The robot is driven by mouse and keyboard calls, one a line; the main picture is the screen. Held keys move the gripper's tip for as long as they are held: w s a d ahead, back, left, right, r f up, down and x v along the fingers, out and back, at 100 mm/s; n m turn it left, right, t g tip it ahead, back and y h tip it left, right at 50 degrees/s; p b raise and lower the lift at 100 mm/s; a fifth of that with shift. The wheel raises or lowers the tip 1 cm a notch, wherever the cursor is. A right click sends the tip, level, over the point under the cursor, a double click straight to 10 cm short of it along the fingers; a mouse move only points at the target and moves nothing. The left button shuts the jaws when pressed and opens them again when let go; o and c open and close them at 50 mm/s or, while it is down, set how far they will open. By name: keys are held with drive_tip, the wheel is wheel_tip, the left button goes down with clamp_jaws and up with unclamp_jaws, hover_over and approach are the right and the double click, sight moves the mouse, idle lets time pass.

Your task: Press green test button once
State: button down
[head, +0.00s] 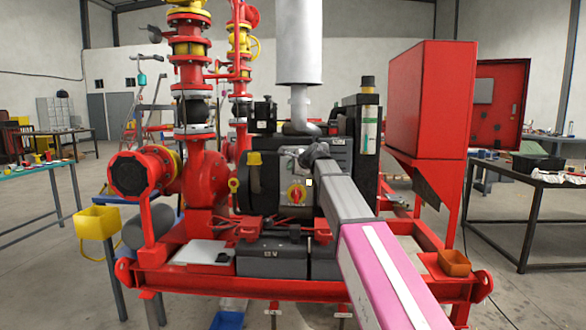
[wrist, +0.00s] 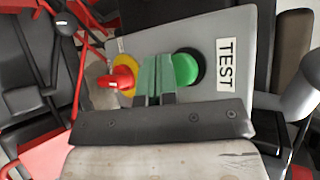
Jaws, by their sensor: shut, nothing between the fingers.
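The round green button (wrist: 187,68) sits in a dark collar on a grey panel (wrist: 205,30) in the wrist view. A white TEST label (wrist: 227,62) is to its right. A red knob (wrist: 120,79) on a yellow plate is to its left. My gripper (wrist: 156,68) is shut and empty, its fingertips appearing between the knob and the green button, just left of the button. I cannot tell whether they touch the button or panel. In the head view the knob (head: 296,195) shows on the engine, but I cannot make out the green button.
The red skid frame (head: 240,283) carries pipes, valves and the engine. A red box (head: 432,98) stands right of my arm. A grey cylinder (wrist: 304,95) is right of the panel in the wrist view. Tables stand left and right.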

drive_tip(key=shift+s, duration=0.1)
drive_tip(key=s, duration=0.4)
drive_tip(key=shift+s+a, duration=0.1)
drive_tip(key=shift+s, duration=0.3)
idle(0.7)
